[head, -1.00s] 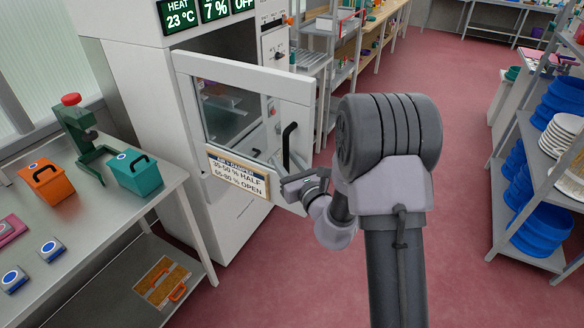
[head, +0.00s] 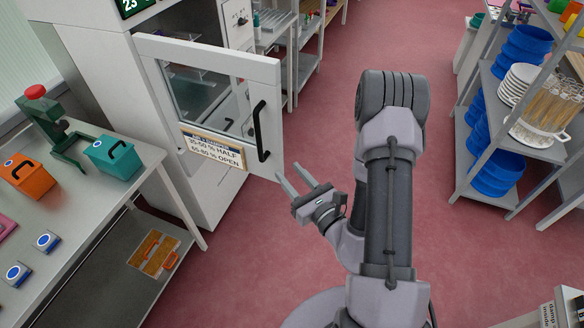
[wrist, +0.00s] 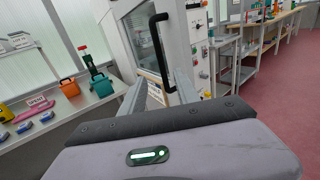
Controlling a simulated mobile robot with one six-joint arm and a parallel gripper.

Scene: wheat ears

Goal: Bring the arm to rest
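My gripper (head: 302,178) is in the middle of the head view, in front of the oven-like cabinet's door (head: 262,95). Its two fingers are apart with nothing between them, so it is open and empty. In the wrist view the fingers (wrist: 160,92) also show apart, with the door's black handle (wrist: 160,50) beyond them. The door stands ajar, and its handle (head: 260,130) is to the left of the gripper. The gripper appears clear of the door.
A steel bench (head: 90,205) at left holds an orange box (head: 28,178), a teal box (head: 113,157) and a green press (head: 55,128). A shelf (head: 535,150) with blue bowls and white plates stands at right. The red floor (head: 300,245) between is open.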

